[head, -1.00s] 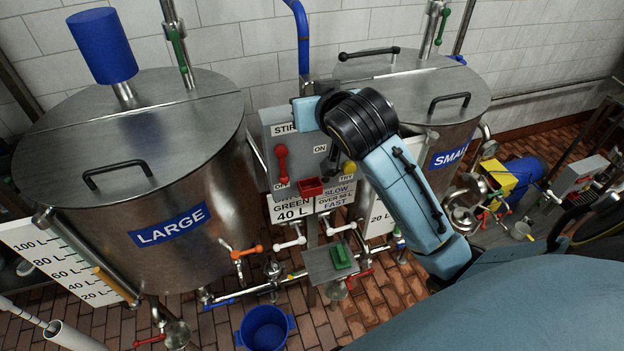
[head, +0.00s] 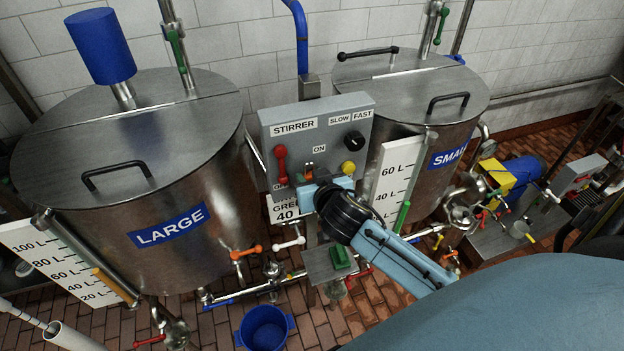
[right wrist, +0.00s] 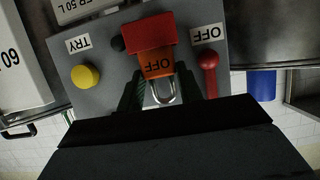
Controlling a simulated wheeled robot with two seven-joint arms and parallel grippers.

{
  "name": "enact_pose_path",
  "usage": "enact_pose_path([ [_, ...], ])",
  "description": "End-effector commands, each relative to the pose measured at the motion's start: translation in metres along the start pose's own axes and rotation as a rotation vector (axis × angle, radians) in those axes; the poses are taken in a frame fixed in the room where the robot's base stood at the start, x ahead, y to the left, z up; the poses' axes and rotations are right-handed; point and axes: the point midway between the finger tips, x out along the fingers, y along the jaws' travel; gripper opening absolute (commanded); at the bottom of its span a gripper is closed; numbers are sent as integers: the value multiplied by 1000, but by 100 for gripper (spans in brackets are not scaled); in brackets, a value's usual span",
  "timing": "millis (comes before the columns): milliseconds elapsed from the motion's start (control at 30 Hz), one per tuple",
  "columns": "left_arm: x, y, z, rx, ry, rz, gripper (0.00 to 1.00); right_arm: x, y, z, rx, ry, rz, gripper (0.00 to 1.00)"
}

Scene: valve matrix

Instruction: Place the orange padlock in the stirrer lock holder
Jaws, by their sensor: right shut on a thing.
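The orange padlock (right wrist: 158,66), marked OFF, has a metal shackle (right wrist: 164,92) and shows upside down in the right wrist view. My right gripper (right wrist: 160,90) is shut on it, with one dark finger on each side. The red stirrer lock holder (right wrist: 147,34) is on the grey panel. The padlock's body meets the holder's edge and part of it is hidden there; I cannot tell how deep it sits. In the head view my right gripper (head: 316,184) is at the lower middle of the stirrer panel (head: 288,150) and covers the holder. My left gripper is not in view.
The panel carries a red lever (head: 281,160), a black knob (head: 354,140) and a yellow button (head: 348,168). The LARGE tank (head: 120,190) stands left and the SMALL tank (head: 420,120) right. A green block (head: 340,257) rests on a small plate below.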

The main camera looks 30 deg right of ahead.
Motion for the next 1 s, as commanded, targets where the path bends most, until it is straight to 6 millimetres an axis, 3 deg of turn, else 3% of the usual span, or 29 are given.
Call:
enact_pose_path([
  [467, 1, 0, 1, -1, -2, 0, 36, 5, 0, 12, 1, 0, -1, 11],
  [500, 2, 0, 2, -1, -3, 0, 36, 5, 0, 13, 1, -1, -1, 37],
  [667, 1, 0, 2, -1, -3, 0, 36, 5, 0, 12, 1, 0, -1, 58],
  [1000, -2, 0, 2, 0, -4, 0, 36, 3, 0, 9, -1, 1, -2, 58],
])
